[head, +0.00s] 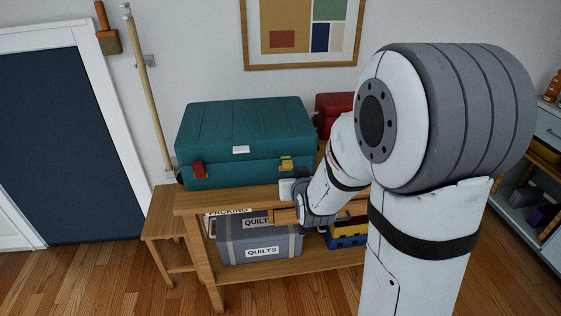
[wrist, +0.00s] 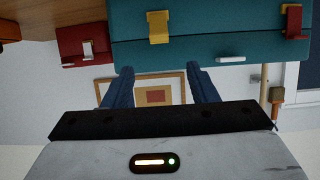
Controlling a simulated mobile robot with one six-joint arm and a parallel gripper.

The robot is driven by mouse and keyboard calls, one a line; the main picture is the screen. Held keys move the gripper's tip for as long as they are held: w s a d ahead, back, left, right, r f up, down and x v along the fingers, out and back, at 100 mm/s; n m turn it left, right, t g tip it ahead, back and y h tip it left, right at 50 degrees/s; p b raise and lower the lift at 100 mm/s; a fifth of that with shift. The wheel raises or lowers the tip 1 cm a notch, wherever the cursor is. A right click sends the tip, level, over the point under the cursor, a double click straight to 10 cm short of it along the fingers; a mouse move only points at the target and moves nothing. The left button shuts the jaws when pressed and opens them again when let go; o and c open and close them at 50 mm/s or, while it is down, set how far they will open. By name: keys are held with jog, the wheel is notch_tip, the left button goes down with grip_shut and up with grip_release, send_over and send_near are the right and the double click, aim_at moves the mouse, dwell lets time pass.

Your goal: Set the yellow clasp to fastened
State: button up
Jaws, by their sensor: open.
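The teal case (head: 245,130) stands shut on the wooden bench. Its yellow clasp (head: 287,163) is on the front face, right of the middle, near the lid seam. The yellow clasp also shows in the upside-down wrist view (wrist: 158,27), at the top centre. I cannot tell for sure whether its lever is raised or pressed flat. My gripper (wrist: 160,72) is open and empty, with its two blue fingers apart and pointing toward the case front around the clasp's line. In the head view my wrist is just below and in front of the clasp, and the fingers are hard to make out.
A red box (head: 333,108) stands behind at right. The bench top (head: 195,200) has a narrow free strip in front. A grey quilts bin (head: 228,250) is below.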

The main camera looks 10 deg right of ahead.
aim_at(288, 166)
jog(key=w+f+t, duration=0.1)
jog(key=w+f, duration=0.1)
jog(key=w, duration=0.1)
jog(key=w+f+t+b, duration=0.1)
jog(key=w+t, duration=0.1)
jog(key=w, duration=0.2)
jog(key=w+f+t, duration=0.1)
jog(key=w+f, duration=0.1)
jog(key=w, duration=0.1)
jog(key=shift+w+d+f+t+b, duration=0.15)
jog(key=shift+w+f+t+b, duration=0.15)
jog(key=shift+c, duration=0.3)
